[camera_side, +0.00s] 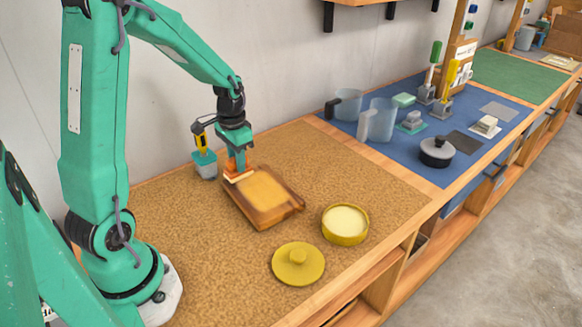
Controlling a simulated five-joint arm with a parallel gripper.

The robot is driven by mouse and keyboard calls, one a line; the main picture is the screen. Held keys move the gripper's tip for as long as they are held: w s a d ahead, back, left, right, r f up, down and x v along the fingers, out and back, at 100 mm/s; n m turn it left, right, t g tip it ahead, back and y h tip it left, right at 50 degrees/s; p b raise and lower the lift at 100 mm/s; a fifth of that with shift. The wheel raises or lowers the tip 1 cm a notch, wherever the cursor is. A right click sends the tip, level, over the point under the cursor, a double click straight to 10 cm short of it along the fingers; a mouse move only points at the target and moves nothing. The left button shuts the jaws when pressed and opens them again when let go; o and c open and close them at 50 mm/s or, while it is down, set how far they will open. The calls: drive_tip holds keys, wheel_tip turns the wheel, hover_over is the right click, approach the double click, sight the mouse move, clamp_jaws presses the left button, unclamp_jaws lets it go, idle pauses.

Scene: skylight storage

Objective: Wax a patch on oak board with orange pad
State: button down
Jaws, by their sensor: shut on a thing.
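The oak board (285,211) lies on the cork-coloured worktop, with a lighter yellowish patch (262,189) on its upper face. My gripper (237,170) points down at the board's far left corner and is shut on the orange pad (240,175). The pad is at or just over the board's edge; I cannot tell whether it touches. My gripper partly hides the pad. An open round yellow tin (345,237) with pale wax (345,219) stands to the right of the board. Its yellow lid (298,264), with a knob, lies in front of the board.
A grey-blue holder with a yellow-handled tool (204,160) stands close behind my gripper, to its left. The worktop's front right is clear.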

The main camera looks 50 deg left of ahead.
drive_tip(key=shift+f, duration=0.95)
idle(1.7)
drive_tip(key=shift+d, duration=0.1)
drive_tip(key=shift+s+d, duration=0.1)
drive_tip(key=shift+d, duration=1.45)
drive_tip(key=shift+a, duration=0.1)
drive_tip(key=shift+a, duration=1.55)
drive_tip(key=shift+r, duration=0.15)
drive_tip(key=shift+r, duration=3.4)
